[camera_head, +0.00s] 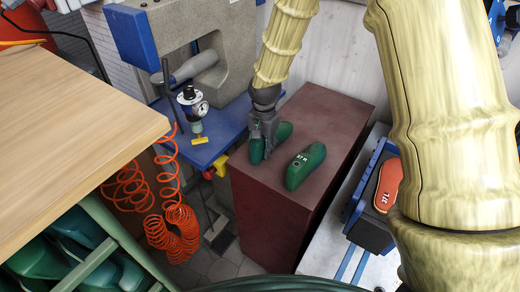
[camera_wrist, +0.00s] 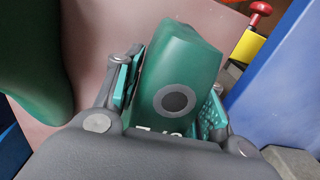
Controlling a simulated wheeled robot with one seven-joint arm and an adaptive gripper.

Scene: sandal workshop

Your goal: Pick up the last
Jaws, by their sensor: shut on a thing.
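Two green shoe lasts are on the dark red cabinet top. My gripper (camera_head: 264,128) is at one green last (camera_head: 257,150), near the left edge of the cabinet, and is shut on it. The wrist view shows this last (camera_wrist: 180,75) between the two finger pads, with a dark round hole and white lettering on its top. The gripper hides part of it in the head view. I cannot tell whether it touches the cabinet top. The other green last (camera_head: 305,166) lies to the right, apart from my gripper. Part of it also shows in the wrist view (camera_wrist: 30,60).
The dark red cabinet (camera_head: 330,115) has free room at its back right. A blue-based grey machine (camera_head: 235,45) with a pressure gauge (camera_head: 201,108) stands behind left. Orange coiled hoses (camera_head: 180,225) hang at left. A wooden tabletop (camera_head: 70,100) is front left. An orange sole (camera_head: 388,185) lies right.

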